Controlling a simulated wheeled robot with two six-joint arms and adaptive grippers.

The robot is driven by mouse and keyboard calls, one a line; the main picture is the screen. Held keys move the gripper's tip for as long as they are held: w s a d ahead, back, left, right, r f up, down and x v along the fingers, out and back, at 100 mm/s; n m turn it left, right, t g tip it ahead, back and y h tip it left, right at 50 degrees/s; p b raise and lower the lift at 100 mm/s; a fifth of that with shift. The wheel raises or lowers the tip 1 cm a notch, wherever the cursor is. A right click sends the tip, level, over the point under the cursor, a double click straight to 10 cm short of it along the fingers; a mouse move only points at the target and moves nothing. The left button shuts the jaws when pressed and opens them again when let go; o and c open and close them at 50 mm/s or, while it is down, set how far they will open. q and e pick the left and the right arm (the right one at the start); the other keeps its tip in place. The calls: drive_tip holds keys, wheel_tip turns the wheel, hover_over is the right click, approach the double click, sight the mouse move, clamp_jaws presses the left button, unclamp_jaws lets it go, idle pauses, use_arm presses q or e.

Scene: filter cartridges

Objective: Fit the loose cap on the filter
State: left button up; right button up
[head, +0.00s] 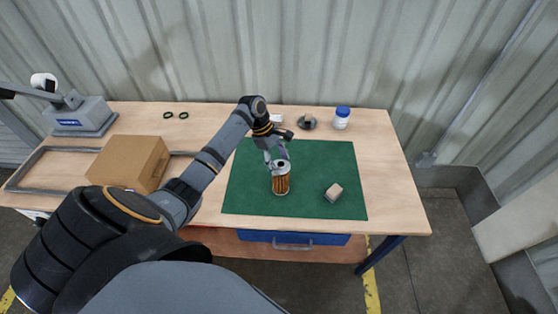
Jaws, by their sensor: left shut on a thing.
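The filter (281,184) stands on the green mat, an orange-brown pleated cylinder with a pale lower rim. A grey cap (281,164) with a dark centre shows at its top end. My left gripper (277,161) reaches down from behind and is shut at the cap, its fingers close around it. The view is too small to tell whether the cap is seated on the filter or just above it. My right gripper is not in view.
A dark round item (307,123) and a blue-lidded white jar (342,118) stand behind. A cardboard box (128,163) and grey device (80,116) are left. The mat's front is clear.

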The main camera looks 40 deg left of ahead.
use_arm(q)
drive_tip(key=shift+f, duration=0.65)
idle(0.6)
drive_tip(key=o, duration=1)
drive_tip(key=shift+o, duration=0.2)
drive_tip(key=shift+a+r, duration=0.1)
drive_tip(key=shift+r, duration=0.05)
drive_tip(key=v, duration=1.1)
drive_tip(key=shift+r, duration=0.35)
